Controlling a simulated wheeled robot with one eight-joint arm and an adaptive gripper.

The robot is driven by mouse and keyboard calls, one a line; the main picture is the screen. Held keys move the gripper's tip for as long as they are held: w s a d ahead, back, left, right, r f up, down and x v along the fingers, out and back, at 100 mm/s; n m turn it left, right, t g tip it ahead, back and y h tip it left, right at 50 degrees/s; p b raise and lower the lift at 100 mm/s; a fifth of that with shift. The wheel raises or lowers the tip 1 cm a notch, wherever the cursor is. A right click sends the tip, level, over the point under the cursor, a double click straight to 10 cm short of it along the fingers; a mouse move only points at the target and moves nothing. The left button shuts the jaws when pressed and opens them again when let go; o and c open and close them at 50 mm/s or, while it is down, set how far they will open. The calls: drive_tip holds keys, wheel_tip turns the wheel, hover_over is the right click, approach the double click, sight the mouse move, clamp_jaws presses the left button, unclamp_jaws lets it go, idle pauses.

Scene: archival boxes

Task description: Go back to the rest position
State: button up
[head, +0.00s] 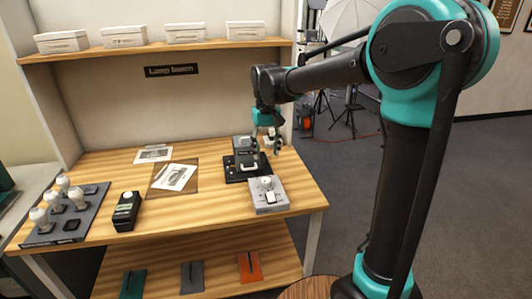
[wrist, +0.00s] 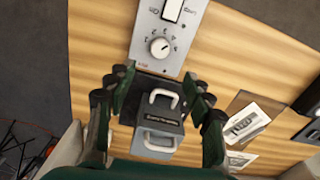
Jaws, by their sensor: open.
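My gripper (head: 266,149) is open and hangs above the right part of the wooden workbench (head: 215,215). In the wrist view the fingers of my gripper (wrist: 162,84) are spread apart. A dark block with a pale handle (wrist: 163,110) and a grey piece with a second handle (wrist: 155,146) show between them, lower down. Nothing is visibly held. In the head view the dark handled block (head: 243,162) sits on a black base, partly behind my gripper. A grey control box (head: 268,195) with a dial and a white switch stands just in front of it.
Papers (head: 175,177) lie mid-bench. An upper shelf (head: 150,48) holds several white boxes. A lower shelf holds coloured folders. Dark open floor (head: 430,180) lies at the right.

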drive_tip(key=s+d+f+m+t, duration=0.2)
drive_tip(key=s+d+f, duration=0.6)
drive_tip(key=d, duration=0.4)
drive_tip(key=s+d+f+m+t, duration=0.2)
drive_tip(key=s+d+f, duration=0.6)
drive_tip(key=s+d, duration=0.3)
drive_tip(key=shift+d, duration=0.4)
